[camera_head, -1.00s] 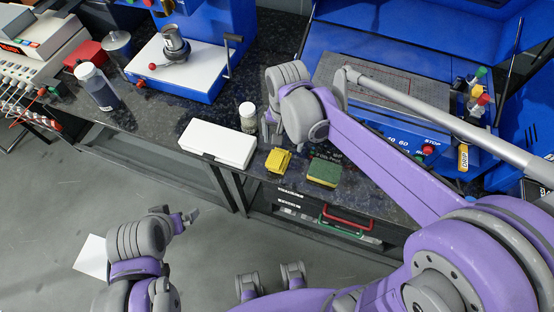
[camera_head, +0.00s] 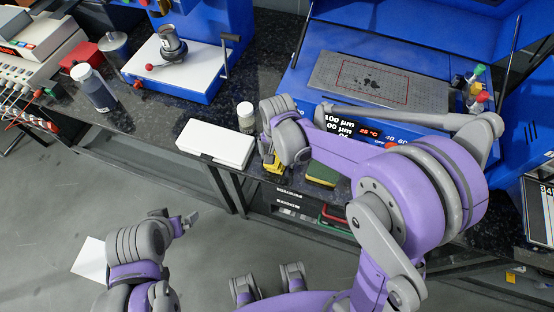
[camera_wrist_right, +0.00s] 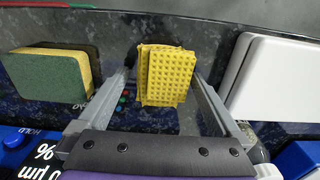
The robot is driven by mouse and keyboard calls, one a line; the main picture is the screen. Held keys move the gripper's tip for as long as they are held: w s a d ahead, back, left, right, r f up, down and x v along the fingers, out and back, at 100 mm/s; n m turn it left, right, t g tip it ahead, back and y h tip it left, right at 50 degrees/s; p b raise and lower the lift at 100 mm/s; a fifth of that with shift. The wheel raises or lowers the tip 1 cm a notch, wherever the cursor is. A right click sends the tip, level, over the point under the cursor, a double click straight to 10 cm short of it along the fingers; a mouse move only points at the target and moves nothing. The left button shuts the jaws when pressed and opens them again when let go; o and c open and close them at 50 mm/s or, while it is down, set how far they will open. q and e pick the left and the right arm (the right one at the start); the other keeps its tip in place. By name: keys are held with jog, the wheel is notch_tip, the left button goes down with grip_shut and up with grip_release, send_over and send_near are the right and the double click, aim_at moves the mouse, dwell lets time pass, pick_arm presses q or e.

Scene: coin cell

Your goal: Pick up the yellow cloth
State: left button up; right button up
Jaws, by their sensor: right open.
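The yellow cloth (camera_head: 275,165) is a small folded piece with a dimpled surface on the dark bench, near its front edge. In the head view my right gripper (camera_head: 267,152) is right at it and partly hides it. In the right wrist view the cloth (camera_wrist_right: 168,75) shows between the two open fingers of my right gripper (camera_wrist_right: 163,68), with no clear grip on it. I cannot tell how high the fingers are above the bench. My left gripper (camera_head: 190,218) is low at the left, over the floor, away from the cloth; its opening is unclear.
A green-and-yellow sponge (camera_head: 321,173) lies right of the cloth, and a white box (camera_head: 215,144) lies left of it. A small white-capped jar (camera_head: 246,117) stands behind. A blue machine (camera_head: 300,85) fills the back right.

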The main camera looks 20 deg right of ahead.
jog(key=c, duration=1.3)
